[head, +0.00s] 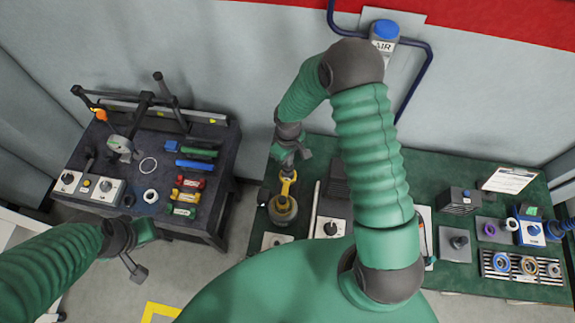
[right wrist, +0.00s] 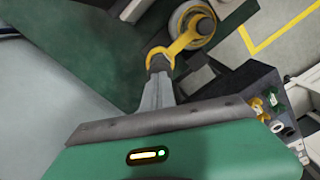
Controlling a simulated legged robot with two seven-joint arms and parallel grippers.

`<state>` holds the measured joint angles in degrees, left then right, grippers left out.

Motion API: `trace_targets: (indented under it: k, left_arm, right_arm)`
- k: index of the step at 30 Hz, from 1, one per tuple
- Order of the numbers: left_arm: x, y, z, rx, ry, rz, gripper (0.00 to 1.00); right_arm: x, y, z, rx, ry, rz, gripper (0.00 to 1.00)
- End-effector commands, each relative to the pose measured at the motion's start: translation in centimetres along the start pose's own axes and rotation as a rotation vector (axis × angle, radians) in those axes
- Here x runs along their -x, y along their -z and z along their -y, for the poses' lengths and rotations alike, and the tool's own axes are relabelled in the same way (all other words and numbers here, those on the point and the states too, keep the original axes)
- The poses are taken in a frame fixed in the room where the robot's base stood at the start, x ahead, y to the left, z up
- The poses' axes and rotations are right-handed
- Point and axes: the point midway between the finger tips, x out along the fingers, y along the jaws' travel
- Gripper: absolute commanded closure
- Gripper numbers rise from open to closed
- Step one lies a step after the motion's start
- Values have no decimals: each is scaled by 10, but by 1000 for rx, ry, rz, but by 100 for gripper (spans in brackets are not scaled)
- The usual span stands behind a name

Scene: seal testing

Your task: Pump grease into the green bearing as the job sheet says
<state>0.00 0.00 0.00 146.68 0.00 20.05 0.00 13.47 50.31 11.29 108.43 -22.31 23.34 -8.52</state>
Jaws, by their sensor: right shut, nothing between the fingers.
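A pot (head: 283,214) with a yellow lever (head: 288,186) on top, looking like a grease pump, stands at the left end of the green bench. My right gripper (head: 290,168) is shut and empty at the lever's raised end. In the right wrist view the fingertips (right wrist: 159,70) meet the yellow lever (right wrist: 182,43); I cannot tell whether they press on it. A white printed sheet (head: 508,180), perhaps the job sheet, is at the bench's right back. A rack (head: 520,285) at the front right holds several ring-shaped bearings; I cannot make out a green one. My left gripper (head: 138,268) is at the lower left, its opening unclear.
A dark table (head: 215,165) on the left carries colored blocks, rings and a clamp-like stand. A grey box (head: 460,200) and a blue device (head: 528,232) stand on the right bench. A gap of floor separates the tables. My right arm hides the bench's middle.

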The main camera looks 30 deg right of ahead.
Motion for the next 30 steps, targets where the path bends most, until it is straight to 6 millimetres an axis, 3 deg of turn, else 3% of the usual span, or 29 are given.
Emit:
trace_targets:
  k: [19, 30]
  left_arm:
    - [-21, -5, 0, 0, 0, 0, 64]
    - [-6, -1, 0, 0, 0, 0, 64]
  right_arm:
    - [-28, 0, 0, 1, 0, 1, 100]
    - [-10, 0, 0, 1, 0, 1, 100]
